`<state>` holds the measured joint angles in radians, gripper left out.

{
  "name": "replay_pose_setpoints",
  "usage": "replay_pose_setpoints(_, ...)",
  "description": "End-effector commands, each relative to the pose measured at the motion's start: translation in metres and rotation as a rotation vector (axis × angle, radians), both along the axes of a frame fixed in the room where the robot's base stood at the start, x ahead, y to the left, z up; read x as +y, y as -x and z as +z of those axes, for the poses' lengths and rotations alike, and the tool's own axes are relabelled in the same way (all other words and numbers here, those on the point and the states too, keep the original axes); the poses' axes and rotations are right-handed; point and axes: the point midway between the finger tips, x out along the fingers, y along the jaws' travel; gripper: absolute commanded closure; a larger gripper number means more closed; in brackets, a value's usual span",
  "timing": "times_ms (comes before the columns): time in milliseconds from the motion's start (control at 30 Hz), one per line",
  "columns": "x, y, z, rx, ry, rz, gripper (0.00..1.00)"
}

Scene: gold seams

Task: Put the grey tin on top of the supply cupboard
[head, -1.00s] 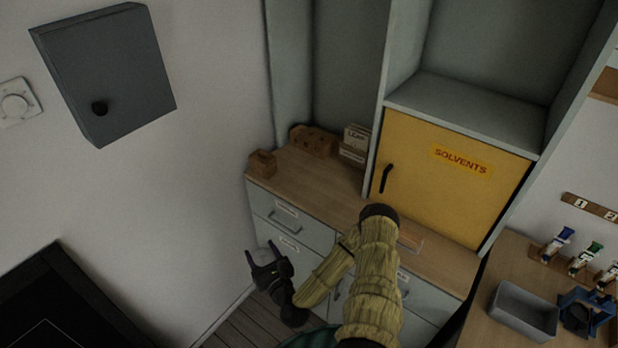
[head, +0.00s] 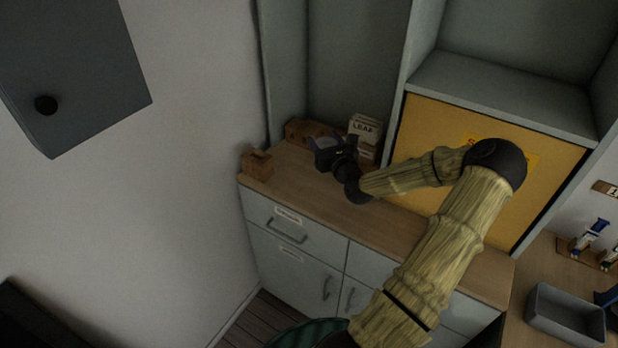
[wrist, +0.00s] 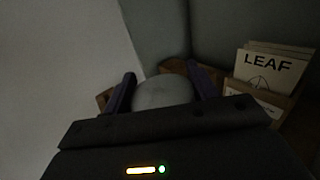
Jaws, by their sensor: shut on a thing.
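My gripper (head: 334,156) is shut on the grey tin (wrist: 163,92), which shows as a pale rounded shape between the two fingers in the wrist view. In the head view the gripper is over the back of the wooden worktop, and the tin is mostly hidden by it. I cannot tell whether the tin touches the worktop. A grey wall cupboard (head: 75,70) with a dark round knob hangs at the upper left. A low grey cabinet (head: 290,262) with drawers and doors stands under the worktop. No label in view tells which is the supply cupboard.
A small wooden block-like box (head: 257,164) stands at the worktop's left end. A box of cards marked LEAF (wrist: 272,75) is right of the gripper. The yellow cupboard (head: 430,125) is partly behind my arm. A grey tray (head: 562,318) is at lower right.

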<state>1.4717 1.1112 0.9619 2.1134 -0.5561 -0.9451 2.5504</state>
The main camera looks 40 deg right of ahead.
Motion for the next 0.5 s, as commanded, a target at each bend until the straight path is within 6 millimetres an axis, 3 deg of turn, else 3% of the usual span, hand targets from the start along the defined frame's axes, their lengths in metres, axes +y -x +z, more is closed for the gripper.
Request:
replay_pose_setpoints(267, 0.001, 0.000, 0.000, -0.001, 0.000, 0.001, 0.71)
replay_pose_setpoints(500, 0.001, -0.001, -0.033, 0.002, -0.004, 0.002, 0.71)
